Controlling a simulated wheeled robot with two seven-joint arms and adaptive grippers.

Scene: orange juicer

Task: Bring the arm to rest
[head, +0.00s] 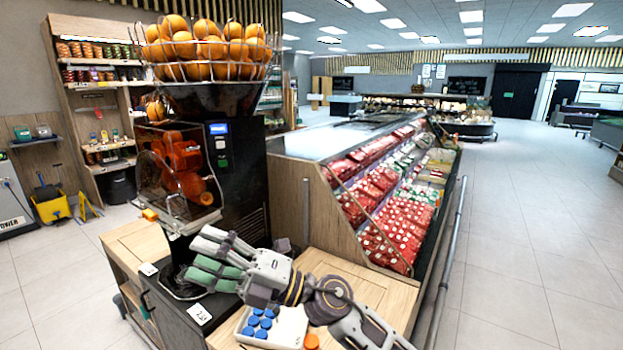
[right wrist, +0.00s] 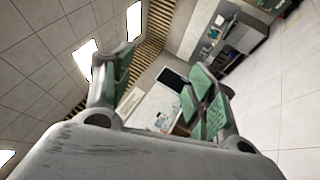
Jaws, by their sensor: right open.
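The orange juicer (head: 240,175) is a tall black machine on a wooden counter, with a clear front cover over orange-red squeezing parts. A wire basket (head: 205,52) full of oranges sits on top of it. My right arm reaches in from the lower right. My right gripper (head: 196,260) is in front of the juicer's lower part, with its green-padded fingers pointing left. In the right wrist view the fingers (right wrist: 160,78) stand apart with nothing between them. My left gripper is not in view.
A tray of bottles with blue caps (head: 262,322) stands on the wooden counter (head: 375,290) beneath my right arm, which partly hides it. An orange cap (head: 311,341) is beside it. A refrigerated display (head: 395,215) stands to the right behind. Open tiled floor (head: 530,250) lies farther right.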

